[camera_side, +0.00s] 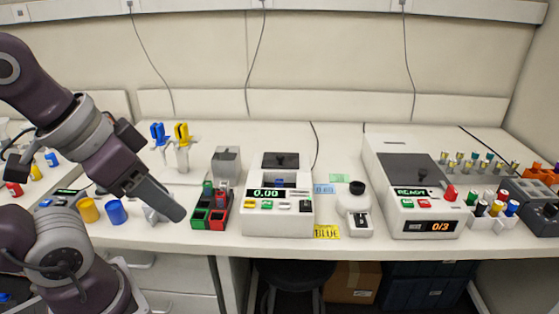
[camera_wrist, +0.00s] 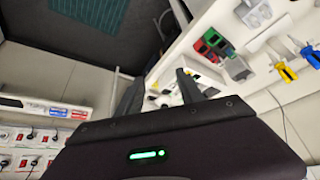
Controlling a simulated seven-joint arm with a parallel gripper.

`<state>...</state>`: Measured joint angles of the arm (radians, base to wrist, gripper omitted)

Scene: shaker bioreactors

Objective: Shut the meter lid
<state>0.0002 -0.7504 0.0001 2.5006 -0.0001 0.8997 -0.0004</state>
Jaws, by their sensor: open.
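The meter (camera_side: 252,206) is a white box with a green 0.00 display, standing on the bench right of my gripper. Its dark lid (camera_side: 281,160) is at the back of the top and appears open. A dark well with something blue (camera_side: 281,182) shows in front of the lid. My gripper (camera_side: 172,208) is open and empty, left of the meter and above the bench front. In the wrist view its two fingers (camera_wrist: 158,90) are apart with nothing between them.
A green and red rack (camera_side: 211,212) stands between my gripper and the meter. Blue and yellow pipettes (camera_side: 182,135) stand behind. A small white device (camera_side: 356,205) and the shaker marked READY (camera_side: 415,170) are to the right. The bench edge runs along the front.

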